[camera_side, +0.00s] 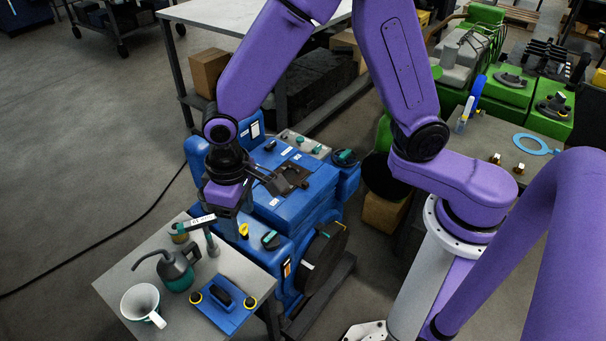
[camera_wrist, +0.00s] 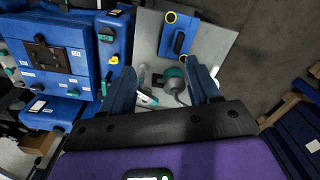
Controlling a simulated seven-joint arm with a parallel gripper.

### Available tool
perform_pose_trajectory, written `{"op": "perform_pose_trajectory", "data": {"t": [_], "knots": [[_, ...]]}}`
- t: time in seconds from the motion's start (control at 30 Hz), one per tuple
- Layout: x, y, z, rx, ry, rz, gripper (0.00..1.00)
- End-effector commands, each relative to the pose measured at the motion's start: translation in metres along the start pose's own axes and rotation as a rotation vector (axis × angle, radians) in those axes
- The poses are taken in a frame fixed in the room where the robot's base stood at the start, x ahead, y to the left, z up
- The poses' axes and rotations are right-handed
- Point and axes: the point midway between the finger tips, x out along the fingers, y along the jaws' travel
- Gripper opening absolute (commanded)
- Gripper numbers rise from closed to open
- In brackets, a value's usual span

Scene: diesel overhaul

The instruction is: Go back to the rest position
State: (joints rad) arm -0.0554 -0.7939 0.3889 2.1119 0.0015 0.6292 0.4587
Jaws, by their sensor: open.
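My gripper (camera_side: 232,228) hangs from the purple arm over the back of a small grey table (camera_side: 130,292), beside the blue engine (camera_side: 295,205). In the wrist view its two blue fingers (camera_wrist: 162,78) stand wide apart, with nothing held between them. Below them are a green oil can (camera_wrist: 176,84) and a tool with a white label (camera_wrist: 147,98), which also shows in the side view (camera_side: 200,222). The gap between the fingertips and these things is hard to judge.
The small table also holds a white mug-like funnel (camera_side: 140,303) and a blue plate with a handle (camera_side: 224,299). A larger grey table (camera_side: 215,14) stands behind. At right are a green engine (camera_side: 500,85) and a bench with a blue ring (camera_side: 531,144).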

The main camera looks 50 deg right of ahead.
Motion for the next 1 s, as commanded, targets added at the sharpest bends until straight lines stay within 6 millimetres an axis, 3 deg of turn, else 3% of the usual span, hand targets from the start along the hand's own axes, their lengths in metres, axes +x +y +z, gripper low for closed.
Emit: {"op": "perform_pose_trajectory", "data": {"t": [0.2, 0.5, 0.8, 1.0], "knots": [[-0.034, 0.026, 0.048, -0.165, 0.008, -0.004, 0.61], [-0.068, 0.062, 0.124, -0.391, 0.013, -0.008, 0.61], [-0.088, 0.096, 0.203, -0.606, 0.017, -0.01, 0.61], [-0.092, 0.108, 0.234, -0.691, 0.018, -0.01, 0.61]]}}
